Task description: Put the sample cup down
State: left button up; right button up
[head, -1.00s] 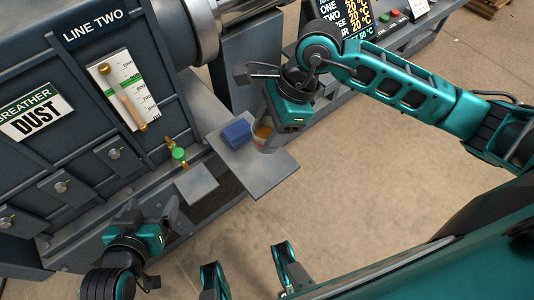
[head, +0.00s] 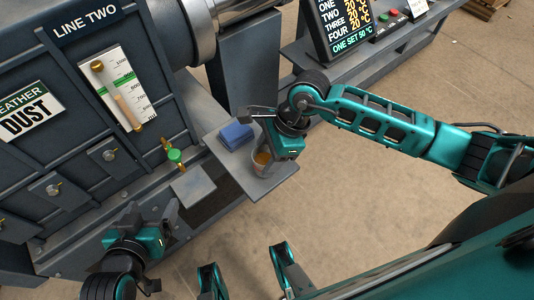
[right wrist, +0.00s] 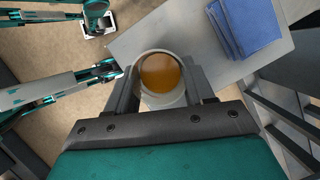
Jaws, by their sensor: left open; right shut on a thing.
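The sample cup (head: 262,158) is a small clear cup with amber liquid, seen over the outer part of the grey shelf (head: 268,186). In the right wrist view the cup (right wrist: 161,74) is between the two fingers of my right gripper (right wrist: 163,88), which is shut on it. It looks upright; I cannot tell whether its base touches the shelf. In the head view my right gripper (head: 268,152) partly hides the cup. My left gripper (head: 150,215) is open and empty, near the lower front of the machine.
A folded blue cloth (head: 236,135) lies on the shelf beside the cup; it also shows in the right wrist view (right wrist: 246,25). A green-handled valve (head: 175,156) sits left of the shelf, above a small grey plate (head: 193,187). A sight gauge (head: 122,92) is on the machine.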

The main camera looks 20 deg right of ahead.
jog(key=shift+f, duration=0.2)
jog(key=o, duration=0.9)
jog(key=shift+c, duration=0.2)
jog(key=shift+o, duration=1)
jog(key=shift+r, duration=0.1)
jog(key=shift+d+r, duration=0.15)
jog(key=shift+r, duration=0.35)
jog(key=p+v, duration=0.2)
jog(key=v, duration=0.9)
jog(key=shift+r, duration=0.15)
